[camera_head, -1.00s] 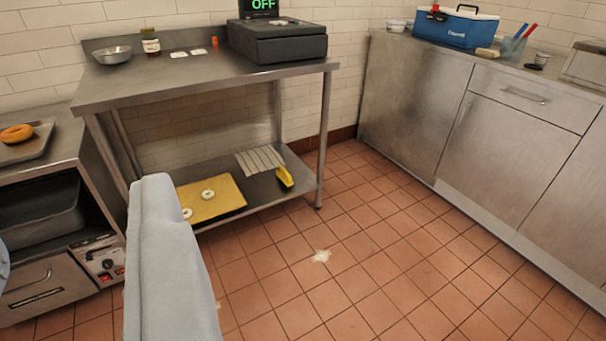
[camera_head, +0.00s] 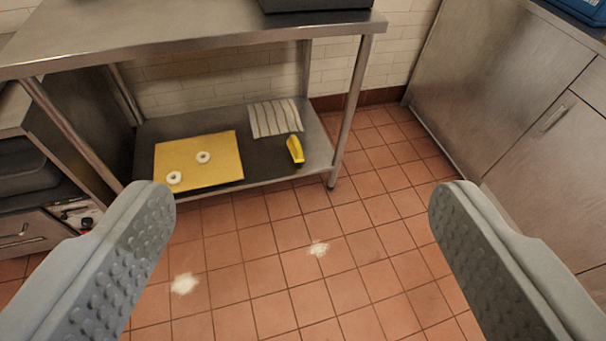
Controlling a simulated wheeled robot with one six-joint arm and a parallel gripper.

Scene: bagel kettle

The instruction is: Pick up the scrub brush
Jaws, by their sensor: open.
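A small yellow thing, which looks like the scrub brush (camera_head: 295,149), lies on the lower shelf (camera_head: 265,174) of the steel table, near the shelf's right end. Its bristles cannot be made out. My gripper (camera_head: 302,197) is open and empty, with its two grey studded fingers wide apart at the left and right of the view. It is well short of the shelf, and the brush shows between the fingers, farther off.
A striped cloth (camera_head: 275,118) lies just behind the brush. A yellow board (camera_head: 215,170) with two white rings (camera_head: 203,157) lies to its left. The tabletop (camera_head: 180,30) overhangs the shelf, and a table leg (camera_head: 350,105) stands right of the brush. The tiled floor in front is clear apart from white patches.

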